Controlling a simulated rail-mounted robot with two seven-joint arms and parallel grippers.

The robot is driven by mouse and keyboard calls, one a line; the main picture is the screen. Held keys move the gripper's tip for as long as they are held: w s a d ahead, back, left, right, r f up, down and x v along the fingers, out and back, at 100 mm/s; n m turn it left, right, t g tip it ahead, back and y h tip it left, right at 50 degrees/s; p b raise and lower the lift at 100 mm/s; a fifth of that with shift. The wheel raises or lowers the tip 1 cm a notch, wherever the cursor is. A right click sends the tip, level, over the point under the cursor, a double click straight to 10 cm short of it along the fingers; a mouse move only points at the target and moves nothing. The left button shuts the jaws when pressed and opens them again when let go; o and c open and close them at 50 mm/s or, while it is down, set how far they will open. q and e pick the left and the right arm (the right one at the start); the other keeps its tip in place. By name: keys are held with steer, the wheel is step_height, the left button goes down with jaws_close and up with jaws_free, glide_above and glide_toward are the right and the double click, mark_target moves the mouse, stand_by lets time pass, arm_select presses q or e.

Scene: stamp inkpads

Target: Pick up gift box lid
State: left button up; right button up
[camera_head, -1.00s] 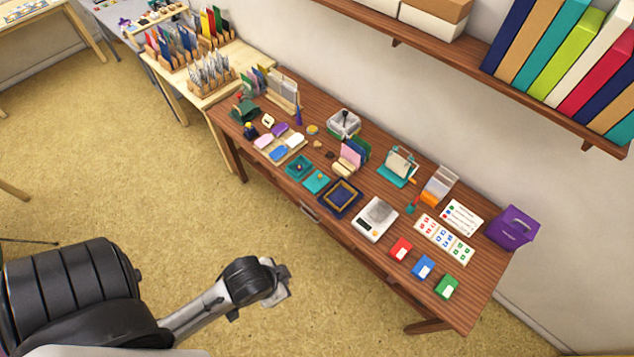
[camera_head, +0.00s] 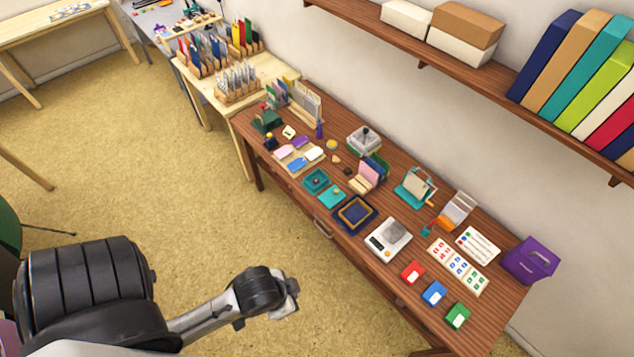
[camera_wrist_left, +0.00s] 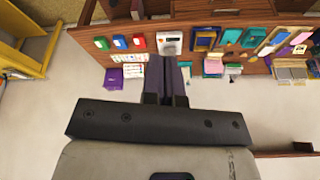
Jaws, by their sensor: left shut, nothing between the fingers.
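No piece is plainly marked as the gift box lid. The likeliest is a flat teal square (camera_head: 331,197) with a small knob-like spot, lying on the wooden table. Beside it are an open teal box (camera_head: 316,180) and a navy box with a gold inner edge (camera_head: 355,214). My left gripper (camera_head: 290,297) is out over the floor in front of the table, apart from all of these. Its dark fingers (camera_wrist_left: 167,78) are shut and empty in the left wrist view, where teal pieces (camera_wrist_left: 232,36) show to the right of the fingertips. My right gripper is out of view.
The wooden table (camera_head: 500,317) also holds a white scale (camera_head: 388,239), red (camera_head: 412,271), blue (camera_head: 434,293) and green (camera_head: 457,315) pads and a purple box (camera_head: 531,261). A shelf (camera_head: 480,82) hangs above the table. The floor in front is clear.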

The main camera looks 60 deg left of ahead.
arm_select(q)
steer(key=o, duration=1.8)
steer(key=shift+f, duration=0.1)
